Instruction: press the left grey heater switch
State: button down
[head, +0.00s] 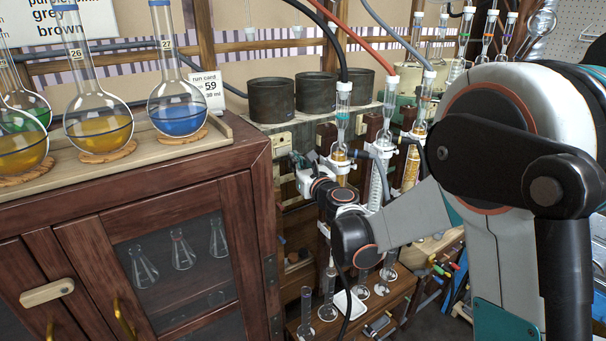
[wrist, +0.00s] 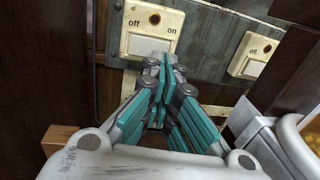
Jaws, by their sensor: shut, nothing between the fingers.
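A cream switch plate (wrist: 153,22) marked "off" and "on", with an orange-brown round indicator and a pale rocker (wrist: 138,43), faces the wrist camera. My gripper (wrist: 164,62) has its teal fingers together with nothing between them. Its tips overlap the lower right of the rocker; I cannot tell whether they touch it. In the head view my gripper (head: 298,160) is in front of the panel below the dark grey heater pots, near a cream plate (head: 281,143) at the left. The tips are hard to make out there.
A second switch plate (wrist: 250,52) is to the right in the wrist view. Glass columns with hoses (head: 342,130) stand just right of my gripper. A wooden cabinet (head: 180,230) bearing round flasks (head: 178,108) is to the left. Measuring cylinders (head: 328,295) stand below.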

jog(key=shift+x, duration=0.85)
jog(key=shift+w, duration=0.4)
